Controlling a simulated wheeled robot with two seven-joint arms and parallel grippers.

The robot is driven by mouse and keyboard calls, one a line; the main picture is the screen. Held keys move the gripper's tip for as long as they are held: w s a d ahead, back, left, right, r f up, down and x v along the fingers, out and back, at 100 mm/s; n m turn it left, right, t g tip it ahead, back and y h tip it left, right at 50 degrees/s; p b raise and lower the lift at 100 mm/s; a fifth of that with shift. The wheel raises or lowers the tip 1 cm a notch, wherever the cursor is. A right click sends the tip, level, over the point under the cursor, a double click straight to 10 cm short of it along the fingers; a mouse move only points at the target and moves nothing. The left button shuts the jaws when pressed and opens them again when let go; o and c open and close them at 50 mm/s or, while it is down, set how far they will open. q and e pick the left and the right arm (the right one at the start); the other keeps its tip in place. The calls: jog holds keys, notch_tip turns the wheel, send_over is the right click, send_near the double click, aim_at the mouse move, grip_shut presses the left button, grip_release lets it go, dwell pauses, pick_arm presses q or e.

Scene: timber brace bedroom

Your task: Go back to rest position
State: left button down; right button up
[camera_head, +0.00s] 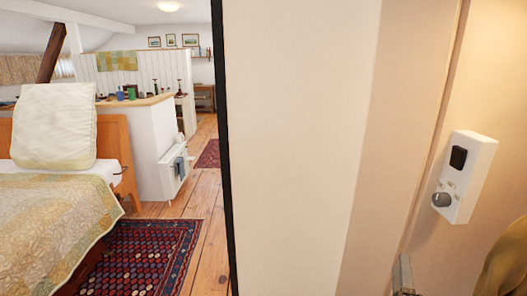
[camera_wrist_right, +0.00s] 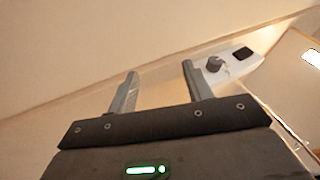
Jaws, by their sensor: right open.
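My right gripper (camera_wrist_right: 163,84) is open and empty in the right wrist view, its two grey fingers apart in front of a pale wall. In the head view only a small grey part of the right gripper (camera_head: 403,276) shows at the bottom edge, below and left of a white wall unit (camera_head: 476,180). The unit has a black switch and a grey knob. It also shows in the right wrist view (camera_wrist_right: 240,62), beyond the right-hand finger; I cannot tell the exact gap. My left gripper is in neither view.
A pale wall (camera_head: 300,140) with a dark edge fills the middle of the head view, close by. A bed (camera_head: 55,215) stands at the left, with a patterned rug (camera_head: 140,255) beside it. Wooden floor (camera_head: 205,195) runs back past a white heater (camera_head: 172,172).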

jog(key=s+a+f+n+g+y, duration=0.3)
jog(key=s+f+n+g+y, duration=0.15)
jog(key=f+n, duration=0.35)
jog(key=s+a+f+n+g+y, duration=0.3)
jog(key=a+f+n+g+y, duration=0.15)
jog(key=f+n, duration=0.4)
jog(key=s+f+n+g, duration=0.4)
jog(key=s+f+g, duration=0.1)
jog(key=s, duration=0.3)
jog(key=s+f+n+g, duration=0.3)
jog(key=s+f+g, duration=0.15)
jog(key=s, duration=0.45)
notch_tip(320, 180, down, 26)
jog(key=p, duration=0.1)
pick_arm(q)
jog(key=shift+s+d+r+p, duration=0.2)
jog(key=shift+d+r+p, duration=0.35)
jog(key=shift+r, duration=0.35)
pick_arm(e)
jog(key=s+d+f+g, duration=0.1)
jog(key=s+d+f, duration=0.1)
jog(key=s+f, duration=0.5)
jog(key=s+d+f+h, duration=0.1)
jog(key=s+f, duration=0.6)
jog(key=s, duration=0.2)
jog(key=shift+s+d+n+g, duration=0.15)
jog(key=shift+d+n+g, duration=0.2)
